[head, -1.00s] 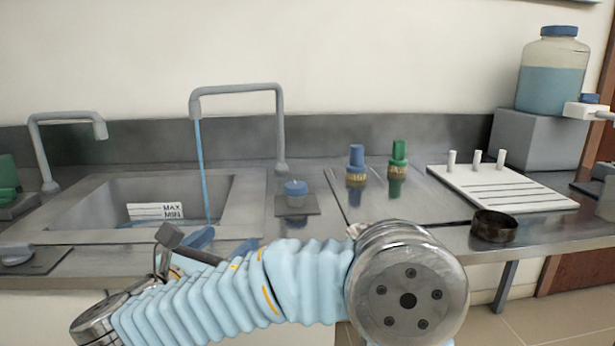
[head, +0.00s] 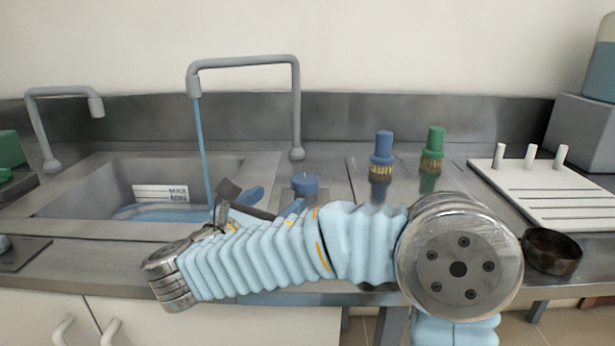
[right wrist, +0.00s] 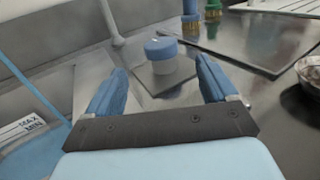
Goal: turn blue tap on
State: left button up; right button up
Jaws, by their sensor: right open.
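The blue tap is a round blue knob (head: 305,184) on a small square metal plate beside the sink. A blue stream of water (head: 201,135) falls from the tall grey spout (head: 243,60) into the sink (head: 90,215). My right gripper (head: 280,196) is open and empty in front of the knob. In the right wrist view the knob (right wrist: 161,50) stands beyond and between the two blue fingers (right wrist: 162,68), with no visible contact. Part of the knob's base is hidden in the head view by a finger. My left gripper is out of view.
A blue-topped fitting (head: 382,150) and a green-topped one (head: 432,150) stand behind to the right. A white rack with pegs (head: 545,200) and a dark bowl (head: 550,252) are further right. A second spout (head: 62,91) is at left.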

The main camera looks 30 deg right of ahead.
aim_at(298, 185)
jog(key=p+x, duration=0.1)
jog(key=x, duration=1)
jog(key=shift+d, duration=0.1)
jog(key=c, duration=1)
